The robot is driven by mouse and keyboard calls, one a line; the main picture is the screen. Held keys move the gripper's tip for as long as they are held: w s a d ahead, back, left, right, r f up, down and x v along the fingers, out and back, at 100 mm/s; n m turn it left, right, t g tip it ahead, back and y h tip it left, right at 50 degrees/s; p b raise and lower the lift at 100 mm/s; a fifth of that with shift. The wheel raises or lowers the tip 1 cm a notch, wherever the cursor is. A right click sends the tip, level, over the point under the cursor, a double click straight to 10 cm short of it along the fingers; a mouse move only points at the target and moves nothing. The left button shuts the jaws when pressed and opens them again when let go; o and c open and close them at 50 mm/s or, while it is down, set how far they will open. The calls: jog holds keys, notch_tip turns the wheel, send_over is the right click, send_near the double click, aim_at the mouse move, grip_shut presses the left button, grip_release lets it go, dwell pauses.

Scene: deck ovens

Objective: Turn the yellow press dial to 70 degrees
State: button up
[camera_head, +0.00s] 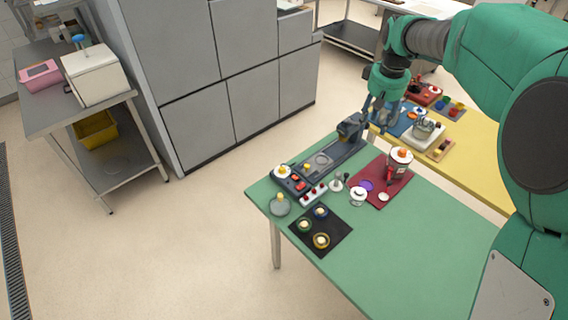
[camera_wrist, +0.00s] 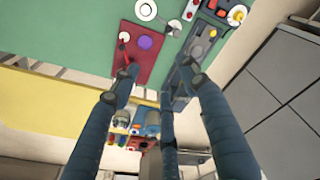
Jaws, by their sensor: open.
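A dark press-like panel (camera_head: 325,160) lies along the left edge of the green table. A white dial with a yellow-orange centre (camera_head: 283,171) sits at its near end, and it also shows in the wrist view (camera_wrist: 237,15). A small yellow knob (camera_head: 307,168) sits beside it on the panel. A grey round base with a yellow knob (camera_head: 280,206) stands in front. I cannot tell for sure which is the press dial, nor read any angle.
A red mat (camera_head: 368,194) holds a red-grey device (camera_head: 400,163) and a purple disc (camera_head: 366,186). A black mat (camera_head: 335,237) carries several coloured rings. A yellow table (camera_head: 455,160) with more parts stands behind. The green table's near right is clear.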

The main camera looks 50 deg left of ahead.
jog(key=s+a+f+n+p, duration=0.1)
jog(key=s+a+f, duration=0.1)
jog(key=a+f, duration=0.45)
jog(key=s+a+f+n+p, duration=0.1)
jog(key=s+a+f+n, duration=0.15)
jog(key=a, duration=0.75)
jog(key=n+g+h+p, duration=0.1)
jog(key=n+p, duration=0.1)
send_over(282, 168)
notch_tip(282, 168, down, 11)
jog(key=shift+f, duration=0.15)
jog(key=shift+f, duration=0.2)
notch_tip(282, 168, down, 13)
jog(key=shift+f, duration=0.2)
jog(key=shift+c, duration=0.3)
grip_shut()
